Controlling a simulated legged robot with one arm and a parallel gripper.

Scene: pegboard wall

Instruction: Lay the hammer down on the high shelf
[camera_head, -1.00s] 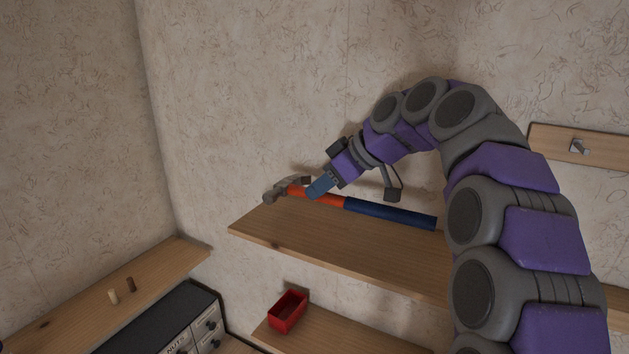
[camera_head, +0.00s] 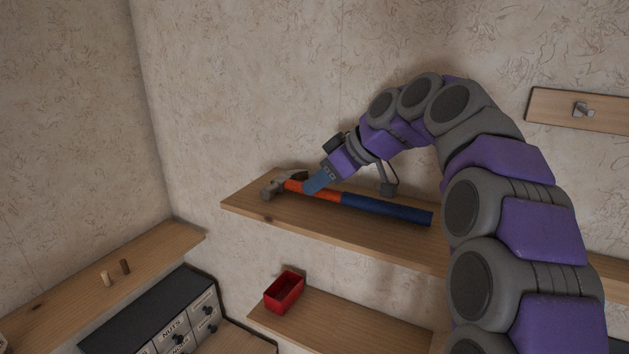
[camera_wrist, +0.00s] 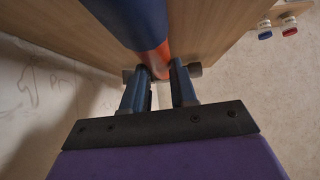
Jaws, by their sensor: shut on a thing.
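The hammer (camera_head: 386,208) has a grey metal head, an orange neck and a blue grip. In the head view it lies lengthwise along the high shelf (camera_head: 262,215), head to the left; whether it touches the wood or hangs just above is hard to tell. My gripper (camera_head: 312,188) is shut on the orange part of the handle near the head. In the wrist view, the blue fingers (camera_wrist: 160,88) stand either side of the orange handle (camera_wrist: 155,60), with the shelf board behind. The hammer head is mostly hidden there.
A red bin (camera_head: 284,293) stands on a lower shelf (camera_head: 340,326). At left, another shelf (camera_head: 60,283) holds two small pegs (camera_head: 115,273), above a drawer cabinet (camera_head: 165,310). A hook board (camera_head: 580,109) is on the right wall.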

